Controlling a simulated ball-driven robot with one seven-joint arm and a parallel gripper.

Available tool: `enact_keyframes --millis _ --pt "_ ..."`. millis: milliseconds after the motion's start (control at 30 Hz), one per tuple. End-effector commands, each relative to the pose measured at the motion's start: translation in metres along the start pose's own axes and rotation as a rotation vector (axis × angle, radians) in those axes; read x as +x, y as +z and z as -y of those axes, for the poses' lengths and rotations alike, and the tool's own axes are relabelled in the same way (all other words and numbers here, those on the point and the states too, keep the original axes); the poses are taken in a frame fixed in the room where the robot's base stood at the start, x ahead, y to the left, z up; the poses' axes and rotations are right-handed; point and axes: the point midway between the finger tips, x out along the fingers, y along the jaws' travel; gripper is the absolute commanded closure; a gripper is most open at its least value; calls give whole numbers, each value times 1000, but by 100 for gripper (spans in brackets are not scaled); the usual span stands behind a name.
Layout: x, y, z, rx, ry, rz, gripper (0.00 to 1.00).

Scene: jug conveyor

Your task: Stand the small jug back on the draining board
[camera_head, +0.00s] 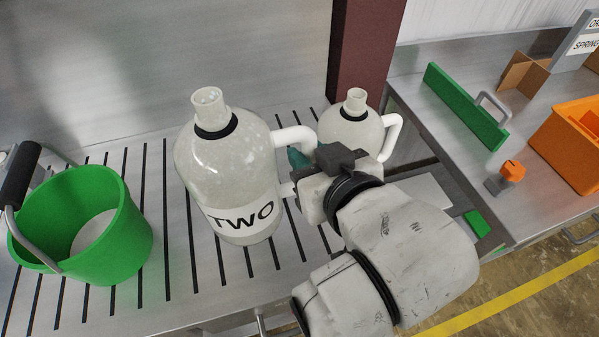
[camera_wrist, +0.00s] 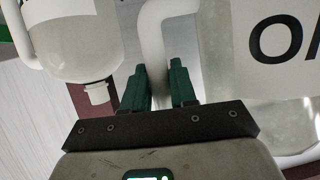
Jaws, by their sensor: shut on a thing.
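A pale translucent jug (camera_head: 225,165) labelled TWO is upright over the slotted draining board (camera_head: 168,240); I cannot tell whether its base touches. My gripper (camera_head: 302,157) is shut on its white handle, with its green fingers around the bar. In the wrist view the fingers (camera_wrist: 160,88) sit on both sides of the handle (camera_wrist: 155,40), and the TWO jug (camera_wrist: 230,60) fills the right side, upside down. A smaller-looking jug (camera_head: 347,127) stands behind to the right, its handle pointing right. It also shows at upper left in the wrist view (camera_wrist: 75,50). Its lower part is hidden in the head view.
A green bucket (camera_head: 140,235) stands at the left of the draining board. A dark red post (camera_head: 365,50) rises behind the jugs. On the right bench are a green handled block (camera_head: 465,108), an orange crate (camera_head: 568,150) and a small orange-and-grey item (camera_head: 510,172). Bare slots show between bucket and jug.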

Motion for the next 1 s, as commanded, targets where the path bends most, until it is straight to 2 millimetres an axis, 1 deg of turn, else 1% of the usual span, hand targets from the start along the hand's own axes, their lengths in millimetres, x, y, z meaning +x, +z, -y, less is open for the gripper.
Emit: enact_keyframes --millis 33,67,100,200,300,400,567,600,700,800,1000 --pt "12 -2 -4 0 4 2 100" --pt "19 -1 -6 1 5 2 100" --pt "29 3 -7 1 3 3 100" --pt "49 16 -9 1 3 4 100" --pt "66 24 -12 0 2 3 100" --pt "76 28 -13 1 2 0 100" --pt "86 33 -15 1 1 -1 100" --pt "90 36 -16 1 2 0 100" --pt "95 51 -15 1 1 4 100" --pt "99 60 -15 1 1 0 100" --pt "100 64 -15 0 1 -2 100"
